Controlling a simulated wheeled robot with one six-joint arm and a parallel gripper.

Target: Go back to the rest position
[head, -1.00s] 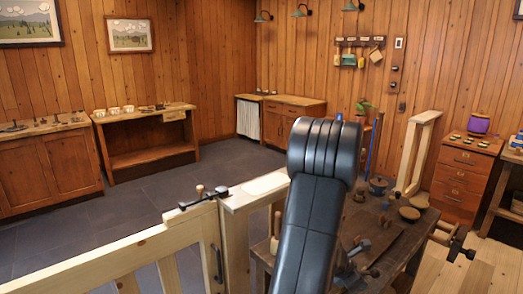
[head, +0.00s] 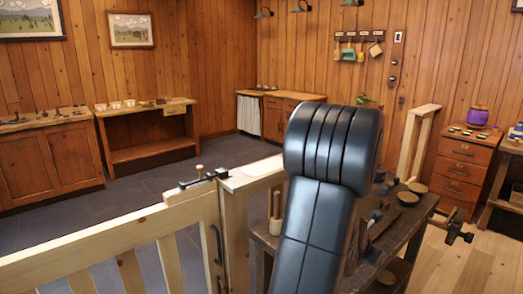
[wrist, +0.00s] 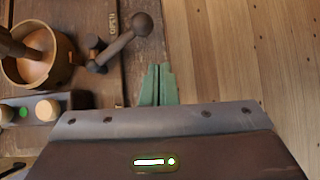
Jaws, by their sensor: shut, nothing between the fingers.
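My gripper (wrist: 158,85) shows in the wrist view as two green fingers, side by side and shut with nothing between them. It is over or beside the edge of a brown wooden workbench (wrist: 150,40); its exact height above the bench cannot be told. In the head view my black arm fills the lower middle and hides the gripper and part of the workbench (head: 413,224).
A wooden cup (wrist: 38,55) and a dark turned handle (wrist: 125,42) are on the bench near my gripper. Plank floor (wrist: 240,60) lies to the right. A wooden gate (head: 120,245) and its post stand left of my arm. A drawer cabinet (head: 463,170) stands at right.

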